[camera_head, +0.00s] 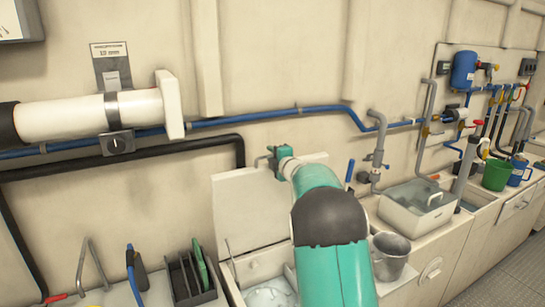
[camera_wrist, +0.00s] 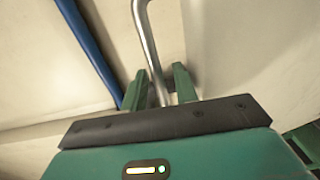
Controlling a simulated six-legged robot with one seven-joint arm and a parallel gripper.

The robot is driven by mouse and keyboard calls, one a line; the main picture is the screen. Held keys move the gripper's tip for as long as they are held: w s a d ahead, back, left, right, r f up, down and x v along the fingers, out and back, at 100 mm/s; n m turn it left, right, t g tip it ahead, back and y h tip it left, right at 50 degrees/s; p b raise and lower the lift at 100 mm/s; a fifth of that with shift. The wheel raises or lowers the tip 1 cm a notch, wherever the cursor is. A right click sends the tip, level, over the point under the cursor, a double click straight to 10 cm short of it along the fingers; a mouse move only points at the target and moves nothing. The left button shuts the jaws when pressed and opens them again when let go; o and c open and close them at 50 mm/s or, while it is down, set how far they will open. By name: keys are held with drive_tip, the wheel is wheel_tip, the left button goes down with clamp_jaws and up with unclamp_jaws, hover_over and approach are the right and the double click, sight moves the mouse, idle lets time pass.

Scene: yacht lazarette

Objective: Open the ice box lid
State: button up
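The ice box lid (camera_head: 240,212) is a pale panel standing raised against the wall in the head view. Below it the ice box (camera_head: 258,266) is uncovered, with pale contents (camera_head: 272,293) partly showing. My gripper (camera_head: 272,158) is at the lid's top edge; my teal arm hides the lid's right part. In the wrist view my gripper (camera_wrist: 160,85) has its two green fingers apart, with a bent silver bar (camera_wrist: 150,45) running between them. The bar looks close to the left finger, with a small gap at the right; contact is unclear.
A blue pipe (camera_head: 270,116) runs along the wall just above the lid; blue also shows in the wrist view (camera_wrist: 88,48). A metal bucket (camera_head: 391,256) and sink (camera_head: 418,207) stand right. A dark rack (camera_head: 190,277) stands left.

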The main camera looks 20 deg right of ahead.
clamp_jaws()
drive_tip(key=shift+s, duration=0.1)
drive_tip(key=s+f+t, duration=0.1)
drive_tip(key=s+f, duration=0.2)
drive_tip(key=s, duration=0.8)
drive_tip(key=shift+s, duration=0.35)
drive_tip(key=shift+d, duration=0.1)
